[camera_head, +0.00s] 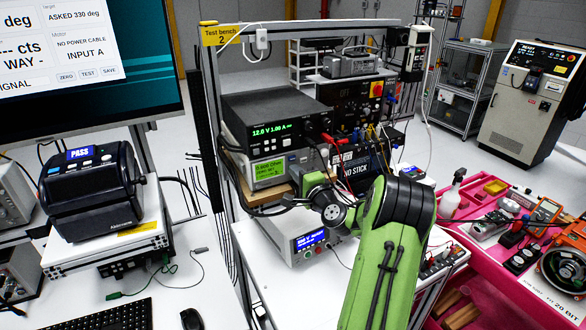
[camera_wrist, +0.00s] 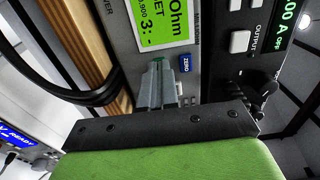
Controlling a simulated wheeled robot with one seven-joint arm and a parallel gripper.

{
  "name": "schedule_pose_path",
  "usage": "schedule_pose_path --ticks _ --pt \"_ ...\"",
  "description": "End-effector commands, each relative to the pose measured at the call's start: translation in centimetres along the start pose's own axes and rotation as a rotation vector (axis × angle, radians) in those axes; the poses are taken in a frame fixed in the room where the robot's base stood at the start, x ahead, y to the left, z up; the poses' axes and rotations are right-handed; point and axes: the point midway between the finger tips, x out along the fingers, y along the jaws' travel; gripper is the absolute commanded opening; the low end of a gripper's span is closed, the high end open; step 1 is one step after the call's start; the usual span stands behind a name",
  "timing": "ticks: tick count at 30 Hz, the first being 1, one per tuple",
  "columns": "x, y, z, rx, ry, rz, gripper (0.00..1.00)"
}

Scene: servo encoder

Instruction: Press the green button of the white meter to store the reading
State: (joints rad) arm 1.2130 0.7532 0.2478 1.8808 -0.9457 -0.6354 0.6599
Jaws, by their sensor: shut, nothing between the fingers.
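The white meter (camera_head: 268,171) with a lit green display sits under the black power supply on the test bench. In the wrist view its front panel (camera_wrist: 190,85) fills the middle, with the green screen (camera_wrist: 163,22) at the top and a blue ZERO button (camera_wrist: 185,63) to the right. My gripper (camera_wrist: 158,66) is shut and empty, its fingertips at the panel just below the screen and left of the blue button. A little green shows at the fingertips; the green button itself is mostly hidden there, and I cannot tell whether they touch it.
The black power supply (camera_head: 272,122) lies directly above the meter. A wooden shelf board (camera_wrist: 112,55) and black cables (camera_wrist: 60,85) run beside it in the wrist view. Another unit with a blue display (camera_head: 312,240) stands lower on the bench. Red and black leads hang right of the meter.

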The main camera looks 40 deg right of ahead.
Motion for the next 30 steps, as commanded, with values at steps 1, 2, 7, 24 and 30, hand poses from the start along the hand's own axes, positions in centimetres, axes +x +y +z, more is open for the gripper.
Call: schedule_pose_path --ticks 1,2,7,24,30 --pt "0.1 0.0 0.0 0.000 0.000 0.000 0.00" --pt "0.1 0.0 0.0 0.000 0.000 0.000 0.00" --pt "-0.2 0.0 0.0 -0.001 0.001 -0.001 0.00" --pt "-2.0 0.0 0.0 -0.001 0.001 0.000 0.00" --pt "-3.9 0.3 -0.1 -0.002 0.003 0.000 0.00"
